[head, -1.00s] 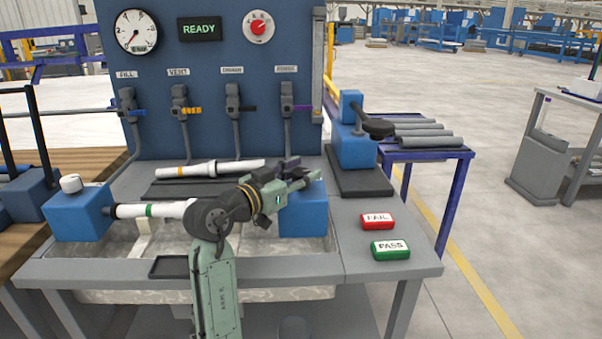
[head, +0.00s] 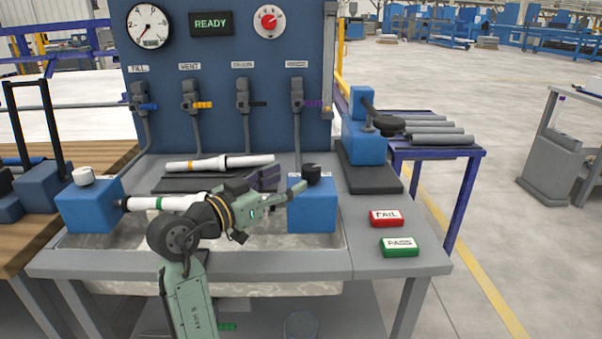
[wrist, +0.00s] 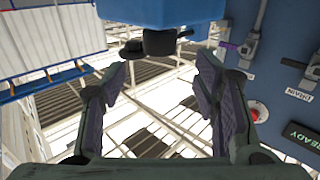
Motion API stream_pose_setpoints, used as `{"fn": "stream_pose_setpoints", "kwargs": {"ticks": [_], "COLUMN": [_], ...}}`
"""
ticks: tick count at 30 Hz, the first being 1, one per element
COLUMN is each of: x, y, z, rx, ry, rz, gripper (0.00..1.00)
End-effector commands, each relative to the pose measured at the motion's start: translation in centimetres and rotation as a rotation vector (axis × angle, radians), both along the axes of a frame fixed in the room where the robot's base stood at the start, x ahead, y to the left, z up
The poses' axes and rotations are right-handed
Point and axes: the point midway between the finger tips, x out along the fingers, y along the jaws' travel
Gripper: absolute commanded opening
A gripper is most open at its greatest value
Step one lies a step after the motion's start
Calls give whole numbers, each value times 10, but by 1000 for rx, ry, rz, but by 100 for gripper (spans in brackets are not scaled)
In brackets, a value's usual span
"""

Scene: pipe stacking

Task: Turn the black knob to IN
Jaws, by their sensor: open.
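The black knob (head: 311,172) sits on top of the right blue block (head: 318,210) at the bench's front. A label behind it is too small to read. My gripper (head: 281,184) is just left of the knob, fingers apart and nothing between them. In the wrist view the scene is upside down. There the knob (wrist: 160,43) hangs under the blue block (wrist: 165,10), beyond the open fingers (wrist: 161,72) and not clearly between them. I cannot tell which way the knob points.
A white pipe (head: 165,203) runs from the left blue block (head: 88,204) behind my arm. Another pipe (head: 220,162) lies behind. The red FAIL button (head: 386,218) and green PASS button (head: 399,246) are at right. Several valves stand on the panel (head: 215,100); its sign reads READY.

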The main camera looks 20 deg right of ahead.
Motion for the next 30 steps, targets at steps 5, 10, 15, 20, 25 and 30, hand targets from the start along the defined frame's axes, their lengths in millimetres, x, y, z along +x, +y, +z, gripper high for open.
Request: {"fn": "stream_pose_setpoints", "kwargs": {"ticks": [5,10,15,20,25,30], "x": [-12,-17,-17,-16,5,19], "y": [24,31,31,34,83,195], "z": [0,0,0,1,25,76], "rx": [0,1,1,-3,-61,-177], "ry": [-1,0,0,-3,-53,-193], "rz": [3,0,-1,11,207,587], "gripper": [55,55,55,55,55,55]}}
